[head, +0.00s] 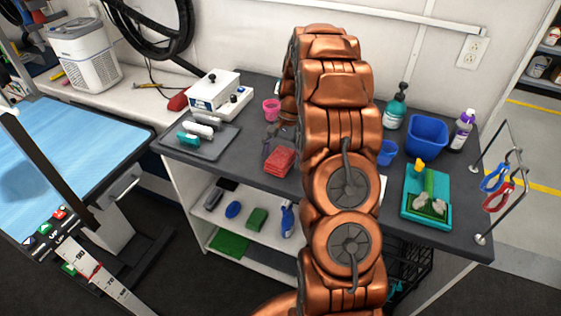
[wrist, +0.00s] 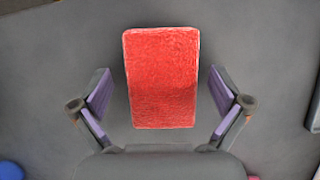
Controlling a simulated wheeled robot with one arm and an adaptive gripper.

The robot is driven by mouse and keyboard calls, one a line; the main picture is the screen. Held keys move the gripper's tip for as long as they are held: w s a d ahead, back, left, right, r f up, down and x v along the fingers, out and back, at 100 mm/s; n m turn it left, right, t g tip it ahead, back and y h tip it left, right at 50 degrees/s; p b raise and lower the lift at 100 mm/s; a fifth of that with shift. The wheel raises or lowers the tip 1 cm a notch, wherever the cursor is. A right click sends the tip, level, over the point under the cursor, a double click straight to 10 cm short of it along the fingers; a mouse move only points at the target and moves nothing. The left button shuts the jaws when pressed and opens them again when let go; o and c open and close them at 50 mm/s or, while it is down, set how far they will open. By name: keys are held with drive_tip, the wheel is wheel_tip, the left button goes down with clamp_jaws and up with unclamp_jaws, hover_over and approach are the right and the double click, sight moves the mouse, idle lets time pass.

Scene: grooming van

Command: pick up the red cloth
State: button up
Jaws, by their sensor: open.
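The red cloth (head: 280,162) is a folded rectangular block lying on the grey counter (head: 250,134), just left of my copper arm in the head view. In the wrist view the red cloth (wrist: 162,78) sits centred, with its near end between my fingertips. My gripper (wrist: 165,95) is open, with a purple-padded finger on each side and a gap to the cloth on both sides. In the head view my gripper (head: 279,145) shows only in part beside the cloth, and my arm hides much of it.
A pink cup (head: 271,109) stands behind the cloth. A grey tray with brushes (head: 207,149) and a white device (head: 214,91) are to the left. Right of my arm are a blue cup (head: 387,153), a blue bin (head: 427,136) and a teal tray (head: 445,217).

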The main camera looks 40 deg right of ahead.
sight(279, 159)
drive_tip(key=shift+c, duration=0.4)
drive_tip(key=c, duration=1.1)
drive_tip(key=shift+r, duration=0.3)
drive_tip(key=shift+r+b, duration=0.7)
drive_tip(key=shift+r, duration=1)
drive_tip(key=s+b, duration=0.1)
drive_tip(key=s, duration=0.4)
drive_tip(key=s+a+r+b, duration=0.1)
drive_tip(key=s, duration=0.4)
drive_tip(key=s+b, duration=0.1)
drive_tip(key=s, duration=0.5)
drive_tip(key=shift+a+r+b, duration=0.2)
drive_tip(key=shift+r+b, duration=0.05)
drive_tip(key=shift+b, duration=0.15)
